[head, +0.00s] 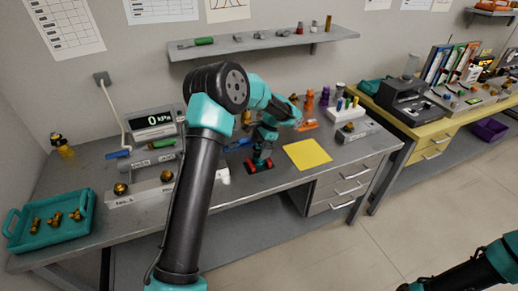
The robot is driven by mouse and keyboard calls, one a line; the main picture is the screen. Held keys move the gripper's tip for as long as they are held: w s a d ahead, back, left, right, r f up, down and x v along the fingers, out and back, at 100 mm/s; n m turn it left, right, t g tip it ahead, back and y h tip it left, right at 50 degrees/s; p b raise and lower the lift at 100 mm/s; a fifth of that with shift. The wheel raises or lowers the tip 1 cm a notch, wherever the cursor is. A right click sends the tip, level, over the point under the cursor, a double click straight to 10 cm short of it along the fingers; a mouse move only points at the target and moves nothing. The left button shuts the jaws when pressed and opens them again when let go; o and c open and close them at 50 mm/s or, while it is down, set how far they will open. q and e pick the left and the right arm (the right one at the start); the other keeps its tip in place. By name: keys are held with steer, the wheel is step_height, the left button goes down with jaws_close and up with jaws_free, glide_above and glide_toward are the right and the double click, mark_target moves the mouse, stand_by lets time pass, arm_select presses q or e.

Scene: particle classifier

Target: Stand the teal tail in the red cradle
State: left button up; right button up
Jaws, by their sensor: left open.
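The red cradle (251,169) sits on the grey bench, left of the yellow sheet. My left gripper (260,160) points down directly over the cradle and is open. The gripper hides part of the cradle. I cannot make out the teal tail apart from the teal parts of my arm; whether it stands in the cradle is too small to tell. Only part of my right arm shows at the bottom right, and its gripper is out of view.
A teal tray (28,240) with brass fittings is at the bench's left end. A pressure display (153,122) stands behind. The yellow sheet (307,154) lies flat to the right. A white block (346,112) holds several small items. A wall shelf (262,45) hangs above.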

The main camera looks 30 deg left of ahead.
arm_select(q)
steer(key=v, duration=1.1)
stand_by(0.3)
